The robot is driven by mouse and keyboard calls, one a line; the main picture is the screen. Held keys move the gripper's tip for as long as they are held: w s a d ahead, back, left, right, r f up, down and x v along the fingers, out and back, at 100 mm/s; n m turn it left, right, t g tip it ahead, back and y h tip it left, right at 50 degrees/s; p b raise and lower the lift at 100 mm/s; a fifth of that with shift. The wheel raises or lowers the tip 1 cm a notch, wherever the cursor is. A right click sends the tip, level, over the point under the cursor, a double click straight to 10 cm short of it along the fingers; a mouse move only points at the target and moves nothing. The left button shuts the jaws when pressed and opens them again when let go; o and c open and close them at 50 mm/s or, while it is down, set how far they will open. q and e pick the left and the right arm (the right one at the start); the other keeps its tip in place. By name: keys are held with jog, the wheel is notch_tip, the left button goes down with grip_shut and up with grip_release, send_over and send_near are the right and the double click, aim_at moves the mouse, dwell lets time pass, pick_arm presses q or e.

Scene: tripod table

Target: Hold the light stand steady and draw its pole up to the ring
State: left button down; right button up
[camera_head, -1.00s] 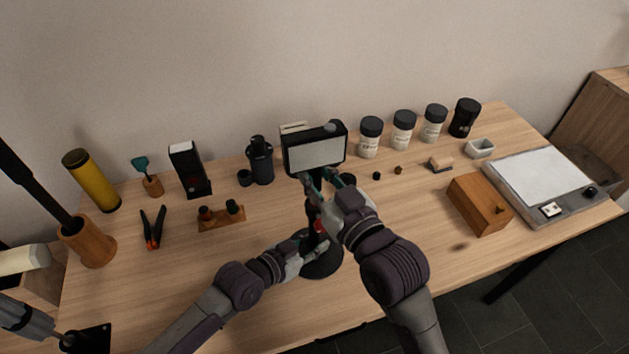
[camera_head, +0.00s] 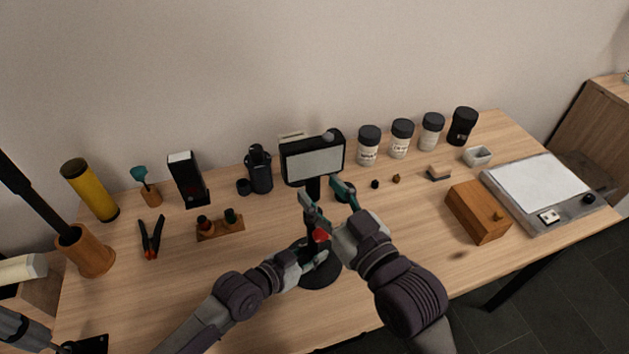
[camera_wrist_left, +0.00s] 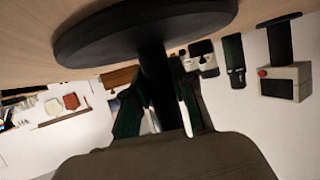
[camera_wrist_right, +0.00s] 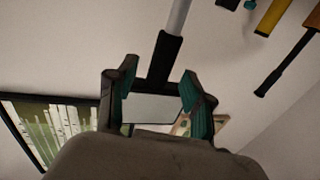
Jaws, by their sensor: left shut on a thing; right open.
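The light stand has a round black base (camera_head: 320,277), a dark pole (camera_head: 313,190) and a white-faced light head (camera_head: 314,162) on top. A red knob (camera_head: 320,235) shows on its lower part. My left gripper (camera_head: 316,258) is shut on the stand low down, just above the base; the left wrist view shows the dark tube (camera_wrist_left: 158,75) between its fingers. My right gripper (camera_head: 328,198) is open below the light head, fingers apart. The right wrist view shows a grey pole section (camera_wrist_right: 179,14) and black section (camera_wrist_right: 165,58) beyond its fingers. I cannot make out the ring.
The wooden table (camera_head: 400,215) is clear around the base. A wooden box (camera_head: 477,212) and a pale-topped panel (camera_head: 540,185) are at the right. Jars (camera_head: 368,146) stand behind. Pliers (camera_head: 151,238) and a small bottle rack (camera_head: 220,228) lie at the left.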

jog(key=v, duration=0.4)
jog(key=shift+s, duration=0.1)
